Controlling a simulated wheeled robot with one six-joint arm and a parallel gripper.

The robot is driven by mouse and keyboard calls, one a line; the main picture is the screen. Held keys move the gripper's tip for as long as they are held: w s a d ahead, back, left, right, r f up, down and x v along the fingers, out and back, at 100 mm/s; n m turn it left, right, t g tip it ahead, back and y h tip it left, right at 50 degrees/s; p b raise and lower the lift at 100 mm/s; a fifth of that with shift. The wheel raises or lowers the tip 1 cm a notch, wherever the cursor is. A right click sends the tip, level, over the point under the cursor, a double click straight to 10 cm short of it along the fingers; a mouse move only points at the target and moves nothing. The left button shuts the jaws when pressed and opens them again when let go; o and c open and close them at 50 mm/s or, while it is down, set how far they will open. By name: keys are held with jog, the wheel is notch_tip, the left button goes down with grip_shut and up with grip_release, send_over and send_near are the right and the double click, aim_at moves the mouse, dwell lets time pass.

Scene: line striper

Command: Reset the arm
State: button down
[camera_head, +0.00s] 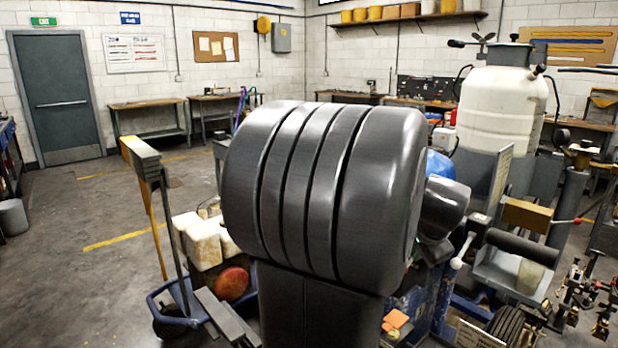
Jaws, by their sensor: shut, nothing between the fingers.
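My gripper is not in view. A large dark grey ribbed body, which looks like part of my own arm, fills the middle of the head view and hides much of what is behind it. The line striper's parts show around it. A big white tank (503,108) with a dark lid stands upright at the right. A blue wheeled frame (185,318) shows at the lower left of the dark body. Dirty white containers (203,242) and a round red part (232,283) sit by that frame.
A grey door (55,98) is at the far left. Workbenches (150,105) stand along the walls. A shelf (405,19) holds several containers. An upright post with a dark top bar (141,150) stands at the left. Cluttered hardware (585,290) fills the lower right. The left floor (85,270) is mostly open.

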notch_tip(320, 180, up, 7)
jog(key=s+d+g+y+p, duration=0.1)
jog(key=s+g+y+p, duration=0.1)
jog(key=p, duration=0.2)
jog(key=shift+m, duration=0.3)
jog(key=shift+d, duration=0.1)
